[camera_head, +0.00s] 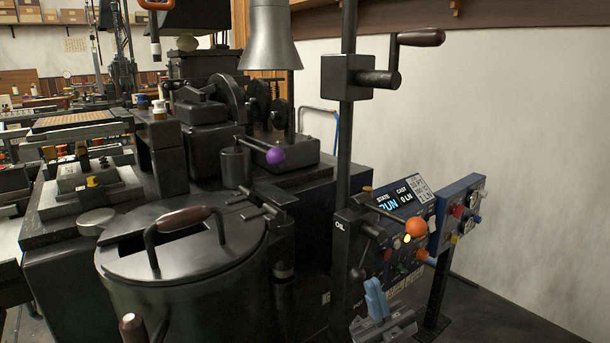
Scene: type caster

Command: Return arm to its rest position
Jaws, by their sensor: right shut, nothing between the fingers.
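My right gripper (375,285) shows at the bottom, right of centre, with light-blue fingers pointing up and a grey body below them. Its fingers are together with nothing between them. It is in front of the lower part of the control panel (400,262), just below a dark ball-ended lever (358,273); I cannot tell the exact gap. An orange ball knob (415,228) is above and to the right of the fingers, apart from them. My left gripper is not in view.
A round black pot (190,300) with a lidded top and brown handle stands at the left front. A purple-knobbed lever (275,156) is above it. A vertical post (347,150) carries a crank (420,37). A blue side panel (458,210) is at right; bare wall lies beyond.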

